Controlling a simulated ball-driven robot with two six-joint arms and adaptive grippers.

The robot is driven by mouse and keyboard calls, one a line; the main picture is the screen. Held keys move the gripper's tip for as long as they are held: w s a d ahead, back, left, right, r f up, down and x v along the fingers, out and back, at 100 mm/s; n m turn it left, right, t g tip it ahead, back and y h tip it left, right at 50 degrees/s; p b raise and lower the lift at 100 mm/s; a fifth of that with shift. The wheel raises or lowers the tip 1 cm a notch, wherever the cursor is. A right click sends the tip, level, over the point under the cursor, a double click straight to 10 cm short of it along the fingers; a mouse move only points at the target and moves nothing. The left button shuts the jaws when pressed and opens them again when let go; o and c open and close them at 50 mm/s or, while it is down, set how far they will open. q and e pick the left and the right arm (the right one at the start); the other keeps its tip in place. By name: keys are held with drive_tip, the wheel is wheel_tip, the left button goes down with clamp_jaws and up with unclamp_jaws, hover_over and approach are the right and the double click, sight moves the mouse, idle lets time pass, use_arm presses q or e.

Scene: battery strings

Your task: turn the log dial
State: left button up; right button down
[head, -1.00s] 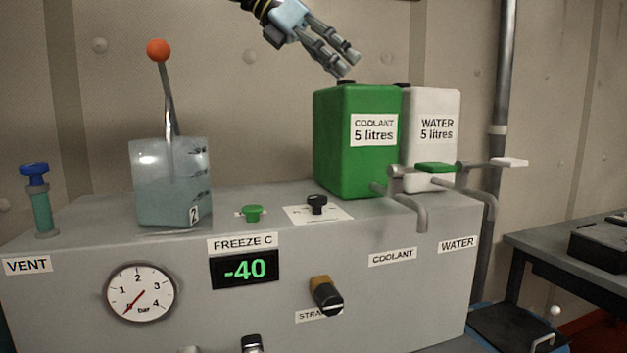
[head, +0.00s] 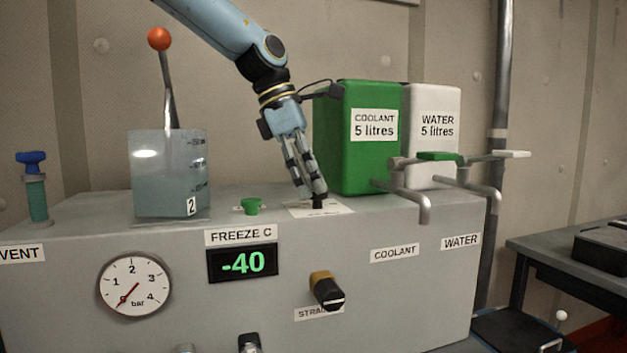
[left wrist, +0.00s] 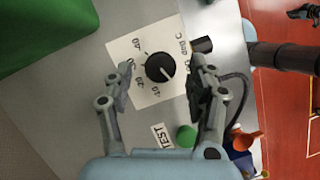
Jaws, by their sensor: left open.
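A black dial (head: 318,204) stands on a white plate on top of the grey cabinet. The left wrist view shows the dial (left wrist: 160,67) from above, with a white pointer line and a printed scale of numbers and "deg C". No "log" label is readable on it. My left gripper (head: 316,194) points down at the dial from above. In the left wrist view its open fingers (left wrist: 159,78) are on either side of the dial, with gaps between them and the knob. The fingertips partly hide the dial in the head view. My right gripper is not recognisable in either view.
A green coolant tank (head: 358,150) stands close behind and right of the gripper. A green button (head: 250,206) is left of the dial. A clear container (head: 170,175) with an orange-knobbed lever stands further left. A strainer handle (head: 326,290) juts from the front.

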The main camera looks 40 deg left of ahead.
use_arm(q)
drive_tip(key=shift+w+d+f, duration=0.15)
drive_tip(key=shift+d+f, duration=0.05)
drive_tip(key=shift+f, duration=0.35)
drive_tip(key=c, duration=1.1)
drive_tip(key=shift+f+m+b, duration=0.1)
drive_tip(key=shift+m+b, duration=0.2)
drive_tip(key=shift+b, duration=0.35)
drive_tip(key=shift+c, duration=0.2)
drive_tip(key=m+b, duration=0.1)
drive_tip(key=b, duration=0.1)
drive_tip(key=m+g+b, duration=0.1)
drive_tip(key=m+b, duration=0.1)
drive_tip(key=b, duration=0.1)
drive_tip(key=shift+w+a+f+m+h, duration=0.1)
drive_tip(key=shift+w+f+m+h, duration=0.05)
drive_tip(key=shift+m+h, duration=0.2)
drive_tip(key=shift+m+g+b, duration=0.7)
drive_tip(key=shift+m+b, duration=0.25)
drive_tip(key=shift+m, duration=0.3)
drive_tip(key=shift+w+r+m+g+b, duration=0.15)
drive_tip(key=shift+m+g+b, duration=0.2)
drive_tip(key=shift+m, duration=0.55)
drive_tip(key=shift+s+r+m+g+b, duration=0.15)
drive_tip(key=shift+m+g+b, duration=0.2)
drive_tip(key=shift+m, duration=0.55)
drive_tip(key=shift+w, duration=0.1)
